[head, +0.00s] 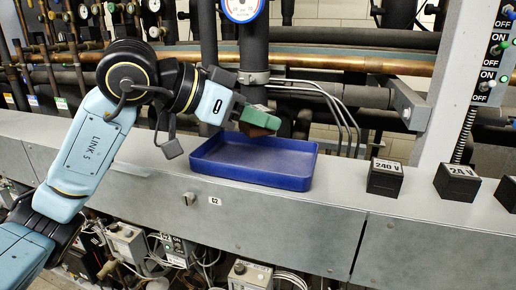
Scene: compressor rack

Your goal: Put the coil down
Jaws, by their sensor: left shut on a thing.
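My left gripper (247,109) comes in from the left and is shut on the coil (261,118), a small green piece with a reddish-brown lower face. The gripper holds the coil tilted, above the back part of the blue tray (250,183). The coil looks clear of the tray floor. The tray is shallow and empty as far as I can see, and stands on the grey ledge. The fingertips are small and partly merge with the coil. My right gripper is not in view.
Black blocks marked 240 V (385,178) and 24 V (457,183) stand on the grey ledge (335,205) right of the tray. Pipes, thin tubes (335,100) and a gauge (241,8) are behind. A switch panel (490,70) is at the right.

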